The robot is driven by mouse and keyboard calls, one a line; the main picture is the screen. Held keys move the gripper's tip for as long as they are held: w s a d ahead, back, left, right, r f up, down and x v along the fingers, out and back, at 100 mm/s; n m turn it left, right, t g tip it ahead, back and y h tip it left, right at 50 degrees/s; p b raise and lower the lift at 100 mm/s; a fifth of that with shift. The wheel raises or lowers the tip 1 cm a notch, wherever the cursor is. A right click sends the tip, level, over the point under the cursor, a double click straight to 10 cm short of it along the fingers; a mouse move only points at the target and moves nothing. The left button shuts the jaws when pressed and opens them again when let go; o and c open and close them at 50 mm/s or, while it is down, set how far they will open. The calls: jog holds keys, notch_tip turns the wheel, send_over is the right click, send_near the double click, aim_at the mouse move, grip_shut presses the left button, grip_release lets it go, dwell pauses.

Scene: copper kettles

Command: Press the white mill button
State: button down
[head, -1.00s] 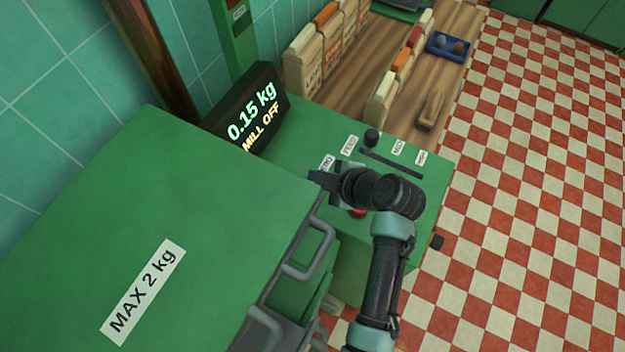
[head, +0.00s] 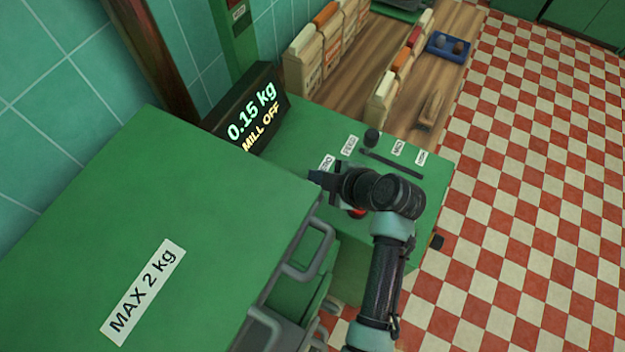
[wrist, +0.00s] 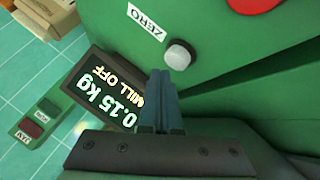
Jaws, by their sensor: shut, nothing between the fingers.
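The white button (wrist: 180,55) is a small round knob on the green mill panel, beside the ZERO label (wrist: 146,24) in the wrist view. My gripper (wrist: 160,74) is shut and empty. Its fingertips appear at the button's lower left edge in that view; I cannot tell whether they touch it. In the head view my gripper (head: 316,177) is over the panel close to the ZERO label, and my wrist hides the button. The display (head: 252,112) reads 0.15 kg and MILL OFF.
A red button (head: 357,213) is partly hidden below my wrist. The large green MAX 2 kg housing (head: 190,210) stands close on the left. The checkered floor (head: 530,200) is open on the right.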

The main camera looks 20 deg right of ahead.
jog(key=shift+f, duration=0.15)
jog(key=shift+f+b, duration=0.25)
jog(key=shift+b, duration=0.3)
jog(key=shift+f+b, duration=0.55)
dwell(0.7)
jog(key=shift+r, duration=0.1)
jog(key=shift+r+p, duration=0.65)
jog(key=shift+r, duration=0.2)
jog(key=shift+r+p, duration=1.75)
jog(key=shift+r, duration=0.75)
